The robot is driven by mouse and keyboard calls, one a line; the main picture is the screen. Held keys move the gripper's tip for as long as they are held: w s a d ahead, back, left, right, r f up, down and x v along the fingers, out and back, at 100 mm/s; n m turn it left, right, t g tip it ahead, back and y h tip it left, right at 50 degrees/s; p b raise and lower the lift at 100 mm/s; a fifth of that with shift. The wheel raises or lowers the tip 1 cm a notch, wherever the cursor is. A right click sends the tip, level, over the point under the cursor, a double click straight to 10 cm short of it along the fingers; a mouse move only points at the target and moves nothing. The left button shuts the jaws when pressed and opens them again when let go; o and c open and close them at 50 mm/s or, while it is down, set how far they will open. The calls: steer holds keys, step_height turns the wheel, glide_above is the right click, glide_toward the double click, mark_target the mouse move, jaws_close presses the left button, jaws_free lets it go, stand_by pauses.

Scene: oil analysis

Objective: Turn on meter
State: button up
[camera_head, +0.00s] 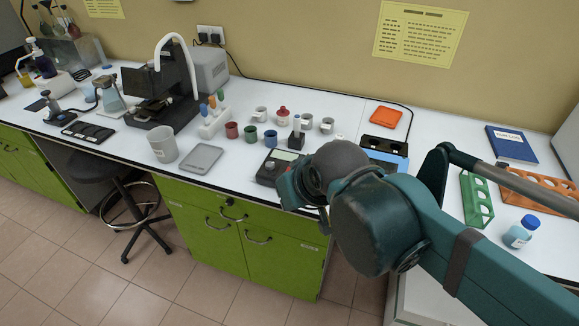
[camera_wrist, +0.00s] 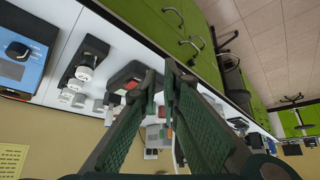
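The meter (camera_head: 270,165) is a dark, red-trimmed box with a pale screen, near the front edge of the bench in the head view. My gripper (camera_head: 299,184) is just right of it, largely hidden behind my arm. In the wrist view the dark red meter (camera_wrist: 124,78) is left of my gripper (camera_wrist: 160,72). The two green fingers come close together there, with a narrow gap and nothing held between them. Contact with the meter cannot be told. Part of the meter is hidden by a finger in the wrist view.
A blue device (camera_head: 385,158) stands right of the meter. A grey tray (camera_head: 203,158) lies left. Green cabinets (camera_head: 240,235) are below the bench edge.

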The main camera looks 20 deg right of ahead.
steer(key=shift+w+d+r+m+p, duration=0.25)
steer(key=shift+w+r+m+p, duration=0.55)
steer(key=shift+r+m+p, duration=0.35)
jaws_close()
steer(key=w+d+r+m+g+p, duration=0.3)
steer(key=w+m+p, duration=0.3)
steer(key=m+p, duration=0.4)
steer(key=w+d+r+m+g+h+p, duration=0.1)
steer(key=w+d+r+m+g+p, duration=0.1)
steer(key=w+m+p, duration=0.4)
step_height(320, 180, up, 2)
steer(key=d+m+p, duration=0.1)
steer(key=m+p, duration=0.4)
steer(key=m, duration=0.3)
steer(key=shift+w+d+g, duration=0.15)
steer(key=shift+w+g, duration=0.25)
steer(key=shift+m, duration=0.25)
steer(key=shift+f, duration=0.2)
steer(key=shift+w+d+f, duration=0.25)
steer(key=shift+f, duration=2)
steer(key=shift+w+d+f, duration=0.2)
steer(key=shift+f, duration=2.05)
steer(key=shift+w+d+f, duration=0.25)
steer(key=shift+f, duration=2)
